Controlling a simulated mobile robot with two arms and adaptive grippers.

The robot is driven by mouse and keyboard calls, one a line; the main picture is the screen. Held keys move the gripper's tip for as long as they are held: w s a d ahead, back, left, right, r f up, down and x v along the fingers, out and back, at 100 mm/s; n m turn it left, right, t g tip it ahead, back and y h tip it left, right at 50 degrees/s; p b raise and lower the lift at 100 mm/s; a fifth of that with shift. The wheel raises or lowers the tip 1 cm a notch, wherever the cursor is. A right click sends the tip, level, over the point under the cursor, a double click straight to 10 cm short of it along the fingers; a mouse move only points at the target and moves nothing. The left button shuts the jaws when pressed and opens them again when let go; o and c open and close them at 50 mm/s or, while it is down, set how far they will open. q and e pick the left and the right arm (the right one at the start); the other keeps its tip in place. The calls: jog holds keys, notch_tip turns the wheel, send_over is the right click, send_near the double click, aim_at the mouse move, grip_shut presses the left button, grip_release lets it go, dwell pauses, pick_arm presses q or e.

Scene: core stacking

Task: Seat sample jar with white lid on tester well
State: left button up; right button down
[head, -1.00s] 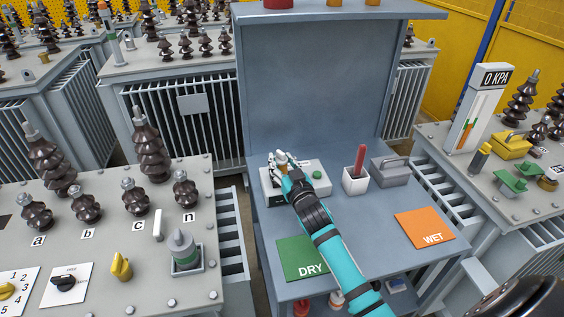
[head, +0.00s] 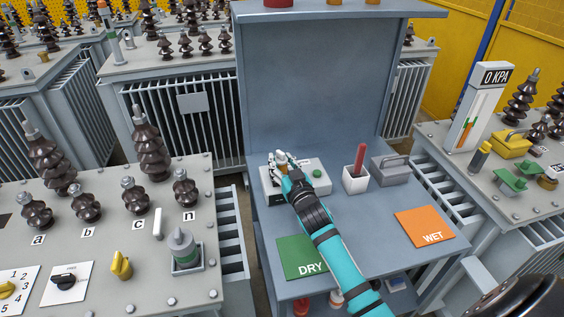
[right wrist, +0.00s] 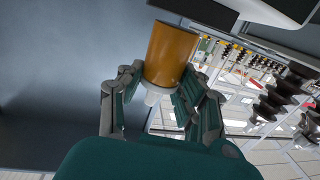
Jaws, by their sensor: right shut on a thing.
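My right gripper (head: 281,165) is shut on the sample jar, over the left part of the tester. The jar (right wrist: 170,55) is an amber cylinder between the fingers in the right wrist view, with a white part (right wrist: 155,95), likely its lid, at the near end. In the head view only a small part of the jar (head: 282,158) shows between the fingers. The tester (head: 318,187) is a pale box with a green button on the bench. The gripper hides its well, so I cannot tell whether the jar touches it. My left gripper is not in view.
A white cup with a red-handled tool (head: 356,182) and a grey case (head: 391,172) stand right of the tester. A green DRY mat (head: 296,252) and an orange WET mat (head: 422,222) lie nearer. The bench's back panel (head: 310,90) rises behind. Free bench lies between the mats.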

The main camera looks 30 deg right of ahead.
jog(key=shift+f+b, duration=0.65)
jog(key=shift+f, duration=0.35)
jog(key=c, duration=0.8)
grip_release()
jog(key=s, duration=0.4)
jog(key=s+a, duration=0.1)
jog(key=s, duration=0.7)
jog(key=shift+a, duration=0.25)
jog(key=o, duration=0.8)
